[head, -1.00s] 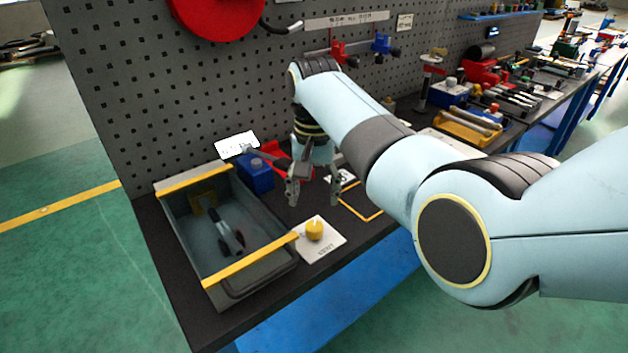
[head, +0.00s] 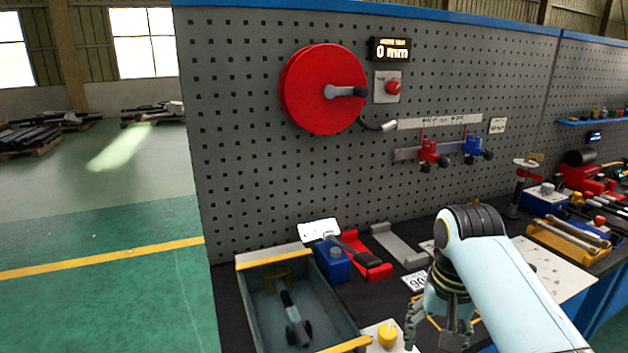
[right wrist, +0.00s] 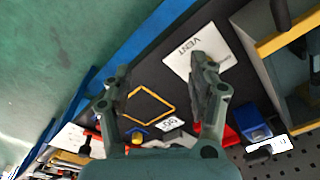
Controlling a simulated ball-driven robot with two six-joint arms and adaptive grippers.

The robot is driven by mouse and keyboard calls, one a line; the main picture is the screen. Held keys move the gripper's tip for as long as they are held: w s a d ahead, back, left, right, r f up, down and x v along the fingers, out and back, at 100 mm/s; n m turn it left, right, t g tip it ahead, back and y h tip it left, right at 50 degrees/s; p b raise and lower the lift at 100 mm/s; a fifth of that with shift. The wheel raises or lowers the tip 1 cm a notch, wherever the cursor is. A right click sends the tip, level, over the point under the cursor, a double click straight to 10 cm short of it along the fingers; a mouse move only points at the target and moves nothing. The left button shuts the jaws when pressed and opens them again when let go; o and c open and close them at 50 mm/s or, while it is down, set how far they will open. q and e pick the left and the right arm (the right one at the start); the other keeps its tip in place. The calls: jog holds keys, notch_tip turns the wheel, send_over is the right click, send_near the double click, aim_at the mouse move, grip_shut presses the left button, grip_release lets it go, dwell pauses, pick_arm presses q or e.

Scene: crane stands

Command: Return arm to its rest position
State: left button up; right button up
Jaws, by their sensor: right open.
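My right gripper (head: 432,328) hangs above the bench, to the right of the grey tray and beside the yellow knob (head: 387,336) on its white plate. It is open and empty. In the right wrist view its two fingers (right wrist: 160,88) stand apart, with the dark bench top, a yellow outlined square (right wrist: 150,104) and a white plate marked VENT (right wrist: 196,52) beneath. My right arm reaches in from the lower right of the head view. My left gripper is not in view.
A grey tray (head: 241,300) with yellow edges holds a dark tool. A blue block (head: 331,262) and a red holder (head: 372,268) stand behind it. A pegboard (head: 240,130) carries a red reel (head: 322,90) and red and blue clamps.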

jog(key=s+d+n+t, duration=0.15)
jog(key=s+d, duration=0.35)
jog(key=s, duration=0.9)
jog(key=s+d+r+n+t, duration=0.1)
jog(key=s+r+n, duration=0.3)
jog(key=s+r, duration=0.5)
jog(key=s+d+f+g+b, duration=0.2)
jog(key=f+b, duration=0.6)
jog(key=f, duration=2.7)
jog(key=s+f+b, duration=0.3)
jog(key=s+f, duration=0.7)
jog(key=f, duration=0.2)
jog(key=s+d+f+b, duration=0.1)
jog(key=s+f+b, duration=0.3)
jog(key=s+f, duration=0.6)
notch_tip(320, 180, down, 4)
jog(key=shift+s+d+r+m+h+b, duration=0.25)
jog(key=shift+s+d+m+h+b, duration=0.05)
jog(key=shift+s+m, duration=0.05)
